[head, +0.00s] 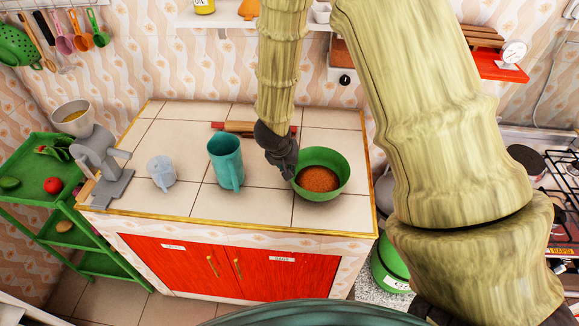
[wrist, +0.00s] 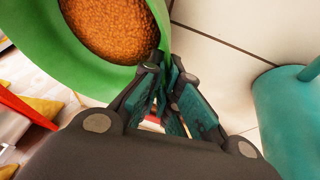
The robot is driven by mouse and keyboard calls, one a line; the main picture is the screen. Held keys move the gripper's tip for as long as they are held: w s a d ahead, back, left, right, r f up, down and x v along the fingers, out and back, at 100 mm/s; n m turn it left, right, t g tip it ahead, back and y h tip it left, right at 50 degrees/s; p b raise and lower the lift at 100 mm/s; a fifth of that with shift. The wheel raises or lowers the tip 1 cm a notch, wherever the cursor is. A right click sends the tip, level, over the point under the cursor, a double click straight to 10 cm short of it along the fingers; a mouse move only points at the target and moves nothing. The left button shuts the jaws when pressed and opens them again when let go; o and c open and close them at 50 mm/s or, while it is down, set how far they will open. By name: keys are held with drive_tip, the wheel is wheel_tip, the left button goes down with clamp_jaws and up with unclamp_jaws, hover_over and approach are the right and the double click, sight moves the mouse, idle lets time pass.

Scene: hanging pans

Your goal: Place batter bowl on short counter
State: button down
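The batter bowl (head: 336,163) is green with a grainy brown filling. In the head view it is over the right front part of the tiled short counter (head: 265,203); I cannot tell whether its base touches the tiles. In the wrist view the bowl (wrist: 40,60) fills the upper left. My gripper (head: 287,172) is at the bowl's left rim. In the wrist view my gripper (wrist: 167,72) has its fingertips close together with the green rim between them. The bowl's underside is hidden.
A measuring cup (head: 161,172) and a grey grinder (head: 105,170) stand further left. A rolling pin (head: 240,127) lies behind. A stove (head: 555,185) is at the right.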

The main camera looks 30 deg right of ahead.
drive_tip(key=shift+f, duration=0.2)
drive_tip(key=c, duration=1.6)
unclamp_jaws()
drive_tip(key=shift+c, duration=0.2)
drive_tip(key=shift+s, duration=0.1)
drive_tip(key=p+v, duration=0.2)
drive_tip(key=v, duration=1)
drive_tip(key=shift+a, duration=0.1)
